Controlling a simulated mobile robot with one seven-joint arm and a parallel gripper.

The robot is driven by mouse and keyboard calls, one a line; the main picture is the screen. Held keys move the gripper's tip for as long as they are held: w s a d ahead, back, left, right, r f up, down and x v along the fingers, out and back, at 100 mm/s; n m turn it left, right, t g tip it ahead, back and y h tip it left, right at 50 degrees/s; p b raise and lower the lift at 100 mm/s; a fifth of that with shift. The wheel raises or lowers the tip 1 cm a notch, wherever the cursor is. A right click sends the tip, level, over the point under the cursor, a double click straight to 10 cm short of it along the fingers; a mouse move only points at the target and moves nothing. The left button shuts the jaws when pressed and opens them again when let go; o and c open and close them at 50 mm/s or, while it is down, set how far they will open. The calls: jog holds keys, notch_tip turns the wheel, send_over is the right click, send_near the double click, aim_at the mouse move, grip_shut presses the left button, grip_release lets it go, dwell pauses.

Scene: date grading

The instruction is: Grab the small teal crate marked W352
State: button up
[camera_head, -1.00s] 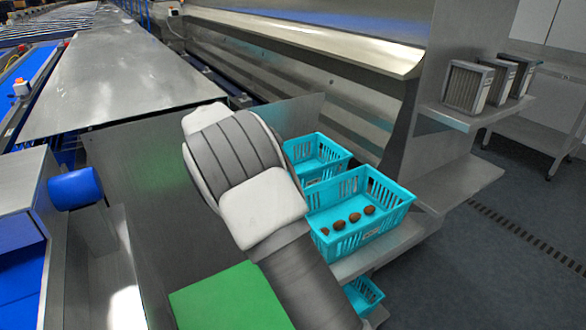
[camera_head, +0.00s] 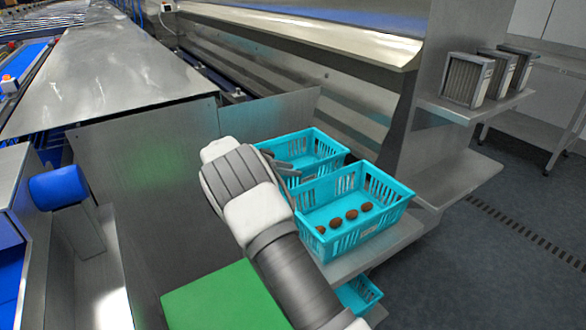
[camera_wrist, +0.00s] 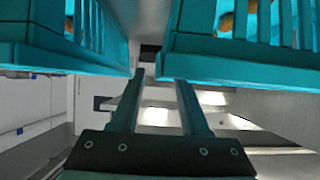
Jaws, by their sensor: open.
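Two teal slatted crates stand side by side on a metal shelf: a near crate (camera_head: 385,222) with several brown dates and a far crate (camera_head: 325,148) partly behind my gripper. A pale label on the near crate's front is too small to read, so I cannot tell which is W352. Part of a third teal crate (camera_head: 360,293) shows on a lower level. My gripper (camera_head: 283,166) is open at the far crate's near left side. In the wrist view, the fingers (camera_wrist: 160,80) are apart and empty, below the gap between a left crate (camera_wrist: 75,55) and a right crate (camera_wrist: 245,62).
A green block (camera_head: 225,300) lies beside my arm at the bottom. A metal panel (camera_head: 150,160) stands left of the crates. Grey filter-like boxes (camera_head: 468,80) stand on a shelf at the right. The floor (camera_head: 480,260) at right is open.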

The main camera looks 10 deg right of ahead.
aim_at(311, 170)
jog(key=shift+r+x, duration=0.15)
jog(key=shift+x, duration=1.3)
jog(key=shift+r+x, duration=0.15)
jog(key=shift+x, duration=1.3)
jog(key=shift+d, duration=0.15)
grip_shut()
